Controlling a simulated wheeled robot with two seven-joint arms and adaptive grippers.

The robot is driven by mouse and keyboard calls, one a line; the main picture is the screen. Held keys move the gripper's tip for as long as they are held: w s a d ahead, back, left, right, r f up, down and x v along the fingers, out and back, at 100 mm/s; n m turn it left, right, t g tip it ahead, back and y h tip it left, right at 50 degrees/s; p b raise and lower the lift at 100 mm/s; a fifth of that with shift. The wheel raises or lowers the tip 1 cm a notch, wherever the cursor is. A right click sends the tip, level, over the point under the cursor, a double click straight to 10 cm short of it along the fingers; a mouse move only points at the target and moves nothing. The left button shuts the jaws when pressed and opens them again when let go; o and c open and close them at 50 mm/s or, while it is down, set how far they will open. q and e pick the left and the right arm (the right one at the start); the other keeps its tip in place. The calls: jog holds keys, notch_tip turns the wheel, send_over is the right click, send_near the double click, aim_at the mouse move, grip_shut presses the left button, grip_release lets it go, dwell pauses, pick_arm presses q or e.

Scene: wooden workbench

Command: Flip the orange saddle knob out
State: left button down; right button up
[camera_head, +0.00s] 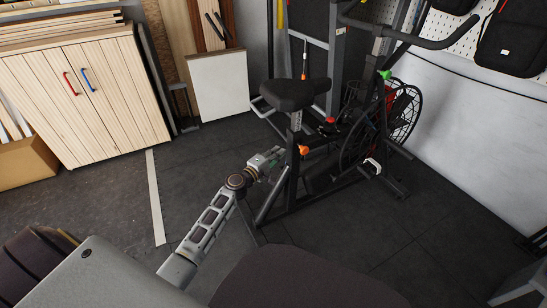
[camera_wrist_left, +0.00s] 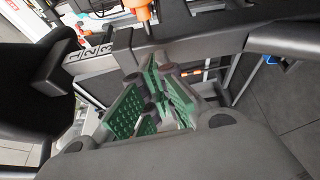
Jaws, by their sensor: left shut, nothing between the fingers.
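The orange saddle knob (camera_head: 303,150) sticks out from the bike's seat post (camera_head: 294,125), below the black saddle (camera_head: 287,95). My left gripper (camera_head: 274,157) is beside the post, left of the knob and slightly lower, and apart from it. In the left wrist view the green-padded fingers of the left gripper (camera_wrist_left: 157,88) are together and empty, below the dark bike frame. The numbered post (camera_wrist_left: 90,50) is at upper left. My right gripper is out of view.
The exercise bike's fan wheel (camera_head: 400,115) and handlebar (camera_head: 410,38) are to the right. A wooden cabinet (camera_head: 85,100) stands at the left and a white panel (camera_head: 218,85) behind. The dark floor (camera_head: 400,235) right of the bike is clear.

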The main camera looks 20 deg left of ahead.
aim_at(303, 149)
pick_arm(q)
jog(key=shift+x, duration=1.2)
jog(key=shift+w+d, duration=0.15)
jog(key=shift+d, duration=0.1)
jog(key=d, duration=0.3)
jog(key=shift+d+r, duration=0.1)
jog(key=shift+r, duration=0.1)
jog(key=shift+d, duration=0.2)
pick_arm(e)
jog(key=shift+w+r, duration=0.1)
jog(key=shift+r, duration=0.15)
